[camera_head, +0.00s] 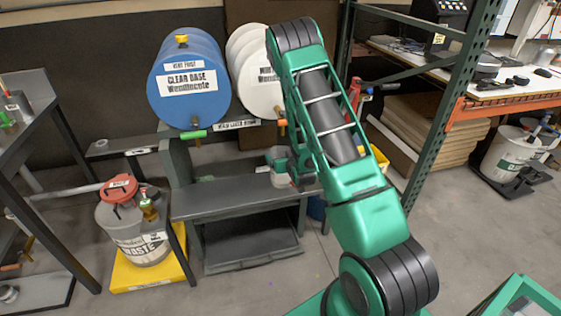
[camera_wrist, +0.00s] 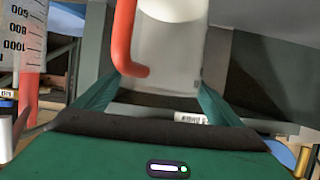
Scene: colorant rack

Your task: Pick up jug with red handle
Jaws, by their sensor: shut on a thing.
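In the wrist view a pale, cloudy jug (camera_wrist: 172,55) with a red handle (camera_wrist: 127,40) fills the space ahead of my gripper (camera_wrist: 160,95). The green fingers stand on either side of the jug, and my gripper is shut on it. The exact contact points are partly hidden. In the head view my arm hides much of this area. A small pale vessel (camera_head: 281,179) shows beside the arm, above the grey bench. I cannot tell there whether it is the same jug. A clear graduated container (camera_wrist: 22,38) stands close at the left in the wrist view.
A blue drum (camera_head: 188,100) and a white drum (camera_head: 258,85) lie behind the grey bench (camera_head: 235,203). A waste bucket (camera_head: 140,230) with a red lid stands on a yellow base at the left. A green rack post (camera_head: 450,100) stands at the right. Open floor lies in front.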

